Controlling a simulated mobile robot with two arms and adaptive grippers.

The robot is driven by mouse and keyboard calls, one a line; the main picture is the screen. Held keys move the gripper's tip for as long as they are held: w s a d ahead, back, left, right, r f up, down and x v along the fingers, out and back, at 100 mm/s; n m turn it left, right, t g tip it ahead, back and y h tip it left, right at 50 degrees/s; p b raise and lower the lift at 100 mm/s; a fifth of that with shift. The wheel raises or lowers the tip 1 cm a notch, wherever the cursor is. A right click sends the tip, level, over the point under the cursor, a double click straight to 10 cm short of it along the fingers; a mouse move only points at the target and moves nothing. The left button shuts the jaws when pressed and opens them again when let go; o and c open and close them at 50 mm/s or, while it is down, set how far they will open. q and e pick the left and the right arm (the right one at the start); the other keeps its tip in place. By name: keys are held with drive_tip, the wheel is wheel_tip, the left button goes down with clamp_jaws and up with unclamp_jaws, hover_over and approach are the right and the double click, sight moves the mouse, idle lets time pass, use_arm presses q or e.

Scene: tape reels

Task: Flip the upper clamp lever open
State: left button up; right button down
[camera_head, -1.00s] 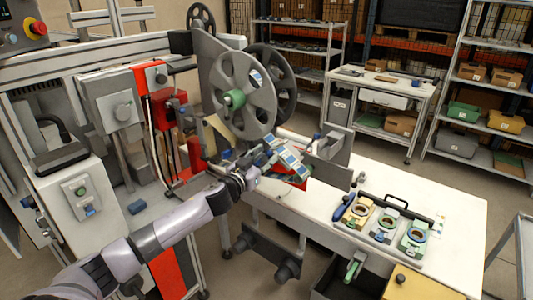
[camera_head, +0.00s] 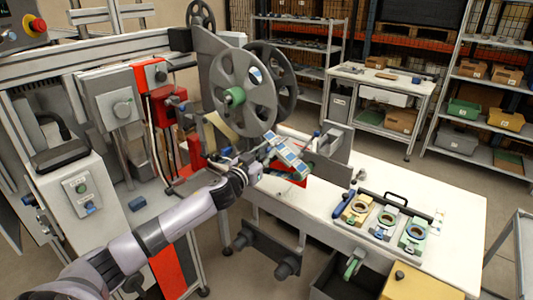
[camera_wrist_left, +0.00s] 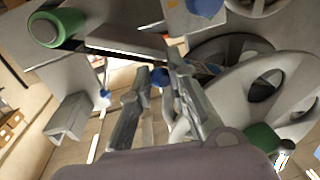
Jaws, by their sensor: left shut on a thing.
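The reel machine has a large grey reel (camera_head: 240,92) with a green hub, and a clamp area below it. My left gripper (camera_head: 254,164) reaches in from the left, below the reel. In the left wrist view its two grey fingers (camera_wrist_left: 160,92) stand close on either side of a small lever with a blue knob (camera_wrist_left: 160,76), taken to be the clamp lever. They are shut on it; its shaft is largely hidden between them. Another blue-tipped part (camera_wrist_left: 105,95) shows further left in that view. Whether this is the upper lever is hard to tell. My right gripper is not in view.
A grey plate (camera_head: 328,168) stands right of the clamp area. A white table (camera_head: 440,195) carries a rack with several ring-shaped parts (camera_head: 386,218). A dark crate (camera_head: 330,282) and a yellow box (camera_head: 405,283) stand in front. A control box (camera_head: 82,195) is at left.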

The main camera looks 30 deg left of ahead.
use_arm(q)
drive_tip(key=shift+d+r+p, duration=0.15)
drive_tip(key=shift+r+p, duration=0.2)
drive_tip(key=shift+r, duration=0.1)
clamp_jaws()
idle(0.3)
